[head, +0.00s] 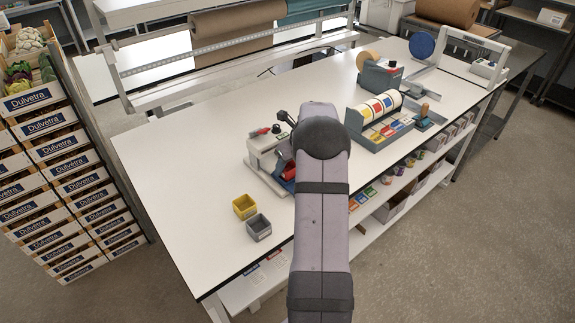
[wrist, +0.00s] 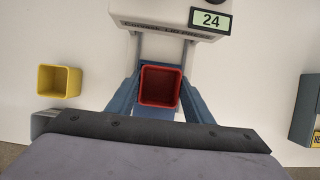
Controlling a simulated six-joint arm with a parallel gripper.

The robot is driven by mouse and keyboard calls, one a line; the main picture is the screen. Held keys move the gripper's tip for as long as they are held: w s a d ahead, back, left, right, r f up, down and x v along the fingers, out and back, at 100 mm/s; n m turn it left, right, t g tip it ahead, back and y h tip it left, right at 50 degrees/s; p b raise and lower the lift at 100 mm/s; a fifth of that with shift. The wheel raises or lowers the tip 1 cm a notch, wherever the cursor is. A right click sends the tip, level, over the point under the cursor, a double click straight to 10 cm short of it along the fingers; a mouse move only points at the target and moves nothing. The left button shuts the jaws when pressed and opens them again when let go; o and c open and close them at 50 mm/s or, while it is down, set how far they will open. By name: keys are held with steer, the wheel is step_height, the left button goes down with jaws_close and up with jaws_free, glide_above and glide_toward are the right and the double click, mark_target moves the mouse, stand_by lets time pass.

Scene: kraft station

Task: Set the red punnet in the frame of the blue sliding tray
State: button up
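The red punnet (wrist: 160,87) is a square, open-topped tub at the middle of the wrist view. It also shows in the head view (head: 289,171), partly hidden by my arm. The tray also shows beside my arm in the head view (head: 289,186). I cannot tell whether the punnet is seated in the frame or just above it.
A pale machine (head: 263,148) with rails and a display reading 24 (wrist: 211,20) stands behind the tray. A yellow bin (head: 245,206) and a grey bin (head: 258,227) stand to the left. A label dispenser (head: 379,114) is to the right.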

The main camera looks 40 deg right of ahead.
steer(key=o, duration=0.3)
steer(key=shift+s+a+f, duration=0.15)
steer(key=shift+s+f, duration=0.1)
steer(key=shift+f, duration=0.25)
steer(key=shift+o, duration=0.2)
steer(key=shift+a, duration=0.15)
steer(key=shift+w, duration=0.15)
steer(key=shift+w, duration=0.1)
steer(key=shift+d+r, duration=0.2)
steer(key=shift+r, duration=0.25)
step_height(320, 180, up, 8)
steer(key=p, duration=0.7)
steer(key=shift+f+p, duration=0.15)
steer(key=shift+p, duration=0.2)
